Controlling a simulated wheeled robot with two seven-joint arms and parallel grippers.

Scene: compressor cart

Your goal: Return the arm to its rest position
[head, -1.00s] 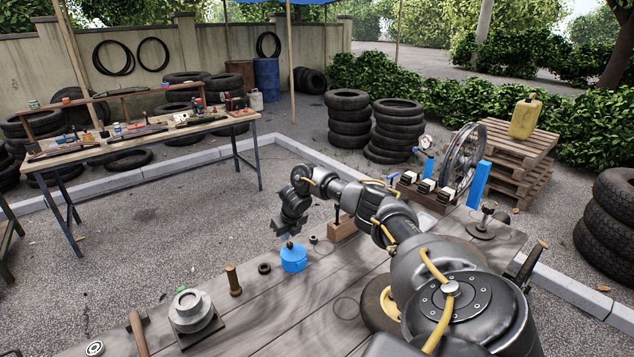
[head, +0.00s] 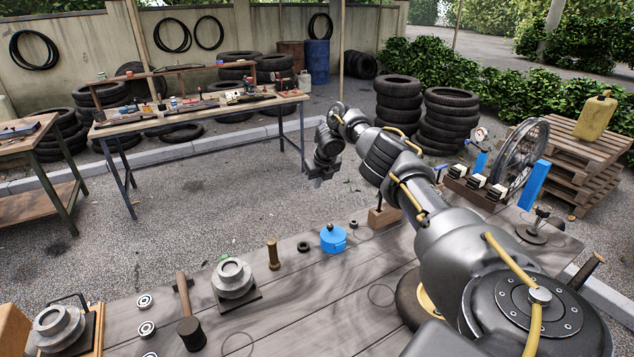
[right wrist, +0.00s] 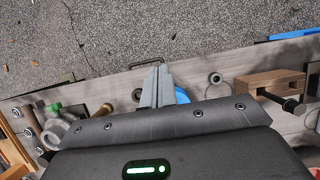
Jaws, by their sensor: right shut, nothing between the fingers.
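My right arm reaches out from the lower right of the head view, over the wooden work table (head: 300,300). Its gripper (head: 318,180) hangs beyond the far edge of the table, above the gravel, shut and empty. In the right wrist view the shut fingers (right wrist: 157,82) point at the table edge and the gravel. A blue round canister (head: 333,239) stands on the table below and apart from the gripper; the fingers partly hide a blue thing in the wrist view. My left gripper is not in view.
On the table are a brass post (head: 273,255), a grey flanged part (head: 232,277), a mallet (head: 190,325) and a wooden block (head: 384,217). A spoked wheel (head: 522,160) stands at right. A second bench (head: 205,107) is across the gravel.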

